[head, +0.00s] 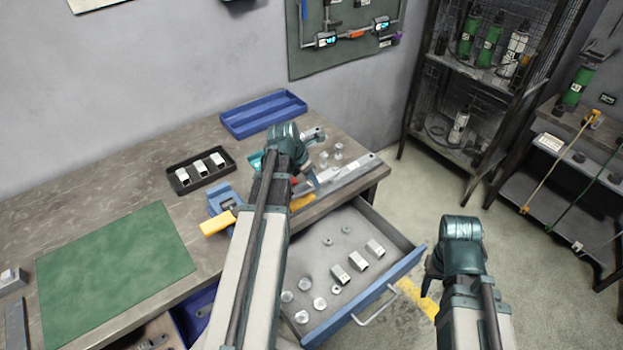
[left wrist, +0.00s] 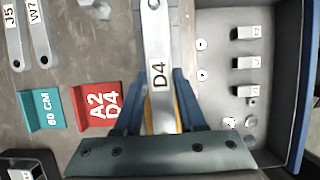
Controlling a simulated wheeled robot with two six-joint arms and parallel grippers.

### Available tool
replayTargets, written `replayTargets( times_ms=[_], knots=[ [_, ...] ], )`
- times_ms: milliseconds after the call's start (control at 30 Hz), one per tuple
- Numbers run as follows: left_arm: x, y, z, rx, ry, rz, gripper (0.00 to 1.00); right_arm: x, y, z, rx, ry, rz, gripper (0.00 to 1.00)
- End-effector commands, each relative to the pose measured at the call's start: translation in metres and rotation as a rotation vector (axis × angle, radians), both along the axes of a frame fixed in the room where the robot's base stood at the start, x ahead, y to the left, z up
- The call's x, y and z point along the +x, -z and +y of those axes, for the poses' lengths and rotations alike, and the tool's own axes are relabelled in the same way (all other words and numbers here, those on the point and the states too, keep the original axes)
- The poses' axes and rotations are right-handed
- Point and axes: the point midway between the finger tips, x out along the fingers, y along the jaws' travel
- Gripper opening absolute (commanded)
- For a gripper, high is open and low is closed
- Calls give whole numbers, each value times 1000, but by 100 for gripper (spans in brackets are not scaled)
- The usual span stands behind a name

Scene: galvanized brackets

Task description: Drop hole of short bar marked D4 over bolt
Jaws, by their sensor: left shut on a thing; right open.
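The short bar marked D4 (left wrist: 158,50) is a flat grey metal bar with a hole near its far end, seen at the top of the left wrist view. My left gripper (left wrist: 160,98) is shut on it, with a blue finger on each side. In the head view the bar (head: 346,174) reaches right from the left gripper (head: 304,184), along the table's front edge. Small upright metal pieces (head: 338,152) stand behind the bar; I cannot tell whether one is the bolt. My right gripper (head: 430,282) is empty, off to the right of the drawer, its fingers mostly hidden.
An open drawer (head: 397,262) holds several square tubes and round parts. Bars marked J5 (left wrist: 12,40) and W7 (left wrist: 40,40) lie left of the held bar. A black tray (head: 173,184) and blue tray (head: 232,122) stand behind.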

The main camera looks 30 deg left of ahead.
Motion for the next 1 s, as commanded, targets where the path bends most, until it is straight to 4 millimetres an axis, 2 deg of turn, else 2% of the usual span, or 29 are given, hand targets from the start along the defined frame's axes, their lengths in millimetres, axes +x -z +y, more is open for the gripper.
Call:
replayTargets(
  times_ms=[500,967,1000],
  knots=[
    [0,13,0,0,0,0,0,0,13,0,0,0,0,50],
    [0,13,0,0,0,0,0,0,13,0,0,0,0,50],
    [0,13,0,0,0,0,47,0,13,0,0,0,0,50]
  ],
)
